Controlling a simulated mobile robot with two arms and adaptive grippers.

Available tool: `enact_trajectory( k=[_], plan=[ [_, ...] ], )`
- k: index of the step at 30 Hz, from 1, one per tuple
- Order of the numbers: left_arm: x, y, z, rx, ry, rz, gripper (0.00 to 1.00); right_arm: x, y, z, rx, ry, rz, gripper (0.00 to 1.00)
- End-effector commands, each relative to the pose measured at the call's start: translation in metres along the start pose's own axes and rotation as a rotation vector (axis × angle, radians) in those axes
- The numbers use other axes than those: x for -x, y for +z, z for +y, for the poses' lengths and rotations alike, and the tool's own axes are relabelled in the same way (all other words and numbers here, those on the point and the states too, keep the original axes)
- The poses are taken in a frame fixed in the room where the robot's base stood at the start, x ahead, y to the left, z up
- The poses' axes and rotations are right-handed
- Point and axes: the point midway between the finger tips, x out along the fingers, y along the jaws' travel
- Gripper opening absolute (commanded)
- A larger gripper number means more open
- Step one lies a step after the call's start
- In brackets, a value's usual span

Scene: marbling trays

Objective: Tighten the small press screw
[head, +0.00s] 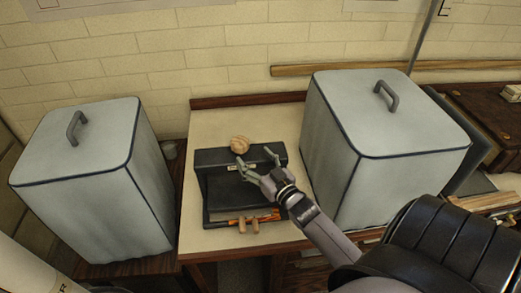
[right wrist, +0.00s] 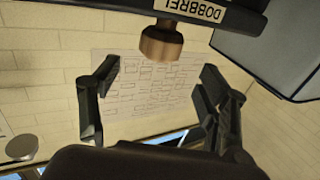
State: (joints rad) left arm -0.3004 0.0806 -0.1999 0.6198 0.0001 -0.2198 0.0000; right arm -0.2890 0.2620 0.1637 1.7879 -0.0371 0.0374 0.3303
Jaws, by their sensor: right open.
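The small press (head: 215,157) is a black, box-like frame on the pale table top, between two large covered boxes. Its screw knob (head: 239,143) is round and wooden and stands on top of the press. In the right wrist view the knob (right wrist: 160,45) sits against the black, labelled bar of the press (right wrist: 115,6). My right gripper (head: 255,157) is open at the press, just below and right of the knob in the head view. In the right wrist view its spread fingers (right wrist: 158,80) have the knob ahead of the gap, with nothing between them. My left gripper is out of view.
Grey covered boxes with handles stand close on the left (head: 85,180) and right (head: 390,115). Two wooden pegs (head: 248,226) and an orange item (head: 265,217) lie at the press's front. Bare table (head: 195,240) shows around the press.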

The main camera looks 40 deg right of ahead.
Motion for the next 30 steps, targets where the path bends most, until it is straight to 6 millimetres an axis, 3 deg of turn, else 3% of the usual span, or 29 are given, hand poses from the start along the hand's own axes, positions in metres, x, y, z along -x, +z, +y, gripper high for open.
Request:
enact_trajectory(
  k=[3,8,30],
  plan=[
    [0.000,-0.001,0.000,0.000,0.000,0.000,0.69,0.018,0.001,0.000,0.000,0.000,-0.001,0.69],
    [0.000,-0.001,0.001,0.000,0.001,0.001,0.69,0.029,0.000,0.000,0.000,0.001,0.000,0.69],
    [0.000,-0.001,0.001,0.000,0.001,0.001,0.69,0.030,0.000,0.000,0.000,0.000,0.001,0.69]
  ],
)
